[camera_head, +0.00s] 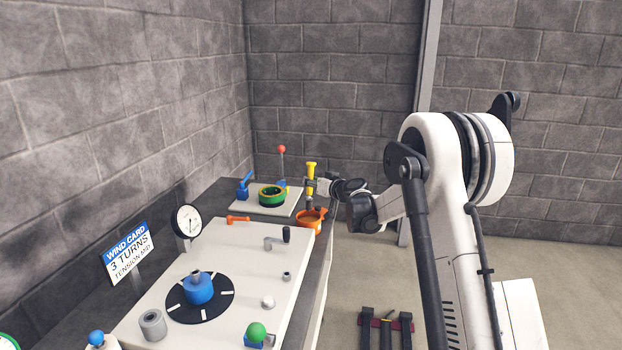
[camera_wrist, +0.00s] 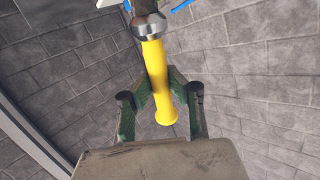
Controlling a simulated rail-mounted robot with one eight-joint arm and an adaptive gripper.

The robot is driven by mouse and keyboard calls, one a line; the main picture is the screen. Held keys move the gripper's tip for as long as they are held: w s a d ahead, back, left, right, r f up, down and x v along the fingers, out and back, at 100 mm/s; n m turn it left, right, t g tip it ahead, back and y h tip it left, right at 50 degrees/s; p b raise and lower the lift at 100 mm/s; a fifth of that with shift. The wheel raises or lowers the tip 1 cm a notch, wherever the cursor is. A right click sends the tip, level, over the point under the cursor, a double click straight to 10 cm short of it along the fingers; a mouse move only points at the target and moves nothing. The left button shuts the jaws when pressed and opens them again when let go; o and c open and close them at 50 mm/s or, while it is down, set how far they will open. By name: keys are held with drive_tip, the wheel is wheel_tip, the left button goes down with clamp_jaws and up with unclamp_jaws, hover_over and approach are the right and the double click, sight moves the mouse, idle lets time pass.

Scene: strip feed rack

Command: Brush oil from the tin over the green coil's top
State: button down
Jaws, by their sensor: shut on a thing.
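The brush has a yellow handle (camera_head: 310,169) and stands upright in my gripper (camera_head: 311,187). In the wrist view the yellow handle (camera_wrist: 155,80) passes between the fingers (camera_wrist: 160,93), with a metal collar (camera_wrist: 149,27) and a dark part above it. My gripper is shut on the brush. The orange tin (camera_head: 316,225) sits right below the gripper, at the table's right edge. The brush's lower end is at the tin's mouth; I cannot tell whether it dips inside. The green coil (camera_head: 265,201) lies on a white plate just left of the tin.
A red-knobbed lever (camera_head: 281,150) and blue clamps (camera_head: 244,184) stand around the coil. A crank with a black knob (camera_head: 286,234), an orange handle (camera_head: 238,219) and a dial gauge (camera_head: 187,221) are nearer. A black disc with a blue hub (camera_head: 199,288) lies in front.

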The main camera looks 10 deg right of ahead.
sight(311, 194)
drive_tip(key=shift+f+b, duration=1.85)
drive_tip(key=shift+f, duration=1.05)
drive_tip(key=shift+r, duration=0.2)
drive_tip(key=shift+r+p, duration=1.3)
drive_tip(key=shift+r, duration=1.9)
